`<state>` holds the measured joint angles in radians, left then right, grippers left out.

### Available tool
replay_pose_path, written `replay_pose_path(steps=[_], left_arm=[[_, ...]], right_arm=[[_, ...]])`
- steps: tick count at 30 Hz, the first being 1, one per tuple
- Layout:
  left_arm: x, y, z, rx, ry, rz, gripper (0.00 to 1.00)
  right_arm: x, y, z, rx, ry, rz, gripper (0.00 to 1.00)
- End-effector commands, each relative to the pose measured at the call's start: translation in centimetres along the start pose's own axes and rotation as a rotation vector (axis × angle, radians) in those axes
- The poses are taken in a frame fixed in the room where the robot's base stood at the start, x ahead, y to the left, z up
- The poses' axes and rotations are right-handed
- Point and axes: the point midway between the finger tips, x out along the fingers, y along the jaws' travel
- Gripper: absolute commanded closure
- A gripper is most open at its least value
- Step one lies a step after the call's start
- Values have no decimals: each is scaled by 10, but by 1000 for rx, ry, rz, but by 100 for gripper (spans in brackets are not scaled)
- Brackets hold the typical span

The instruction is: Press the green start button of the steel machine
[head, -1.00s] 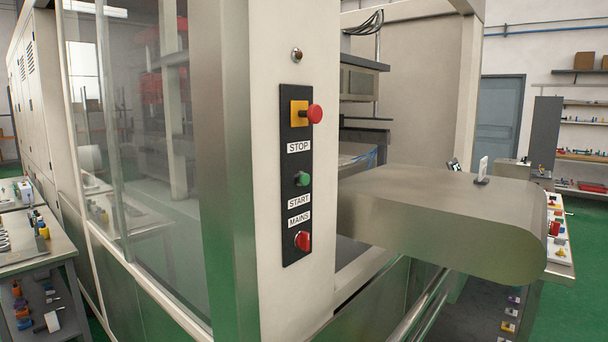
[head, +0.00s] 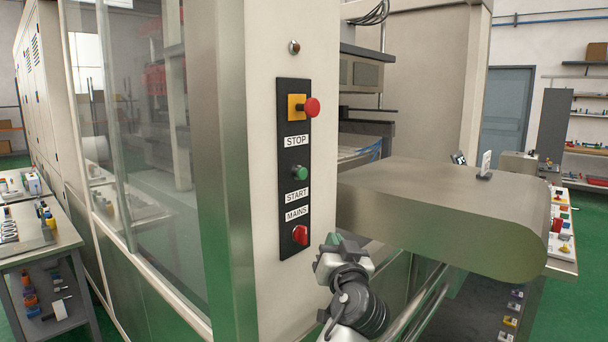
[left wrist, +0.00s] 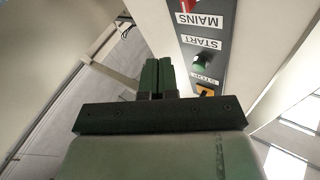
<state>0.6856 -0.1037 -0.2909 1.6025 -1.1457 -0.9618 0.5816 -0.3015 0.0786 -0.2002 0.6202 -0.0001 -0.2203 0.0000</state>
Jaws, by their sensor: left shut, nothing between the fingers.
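The green start button (head: 300,172) sits midway down the black control panel (head: 293,262) on the steel machine, with a START label below it. It also shows in the left wrist view (left wrist: 203,63), right of the fingertips. My left gripper (head: 333,241) is below and right of the button in the head view, near the height of the red MAINS knob (head: 300,234). Its green fingers (left wrist: 157,76) are together with nothing between them, and appear apart from the button. My right gripper is not in view.
A red mushroom button on a yellow plate (head: 296,107) sits above the STOP label. A rounded steel housing (head: 440,210) juts out right of the panel. A glass-sided enclosure (head: 140,150) is left of it. A table with parts (head: 35,250) stands at far left.

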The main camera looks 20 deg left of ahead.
Motion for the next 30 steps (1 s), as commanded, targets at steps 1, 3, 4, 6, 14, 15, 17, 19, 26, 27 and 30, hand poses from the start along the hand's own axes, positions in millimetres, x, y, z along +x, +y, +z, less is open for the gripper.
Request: replay_pose_path(steps=[1, 3, 4, 6, 14, 15, 17, 19, 26, 27, 30], left_arm=[[5, 1, -26, -6, 53, -15, 100], [9, 2, -54, -10, 118, -36, 100], [11, 2, -65, -11, 142, -43, 100], [12, 2, -88, -14, 193, -59, 100], [14, 2, -127, -15, 283, -85, 100], [14, 2, -129, -16, 286, -85, 100], [14, 2, -129, -16, 287, -86, 100], [14, 2, -129, -16, 287, -85, 100], [15, 0, -128, -15, 285, -86, 100], [17, -1, -128, -15, 284, -86, 100], [23, -6, -127, -13, 283, -87, 100]], right_arm=[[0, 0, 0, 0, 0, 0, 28], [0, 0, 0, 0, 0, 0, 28], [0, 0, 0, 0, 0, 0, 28], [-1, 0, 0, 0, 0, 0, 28], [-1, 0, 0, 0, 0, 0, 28], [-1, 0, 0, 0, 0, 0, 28], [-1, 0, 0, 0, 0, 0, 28], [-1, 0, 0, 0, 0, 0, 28], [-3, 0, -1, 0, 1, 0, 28], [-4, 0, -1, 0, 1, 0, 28], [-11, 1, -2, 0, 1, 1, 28]])
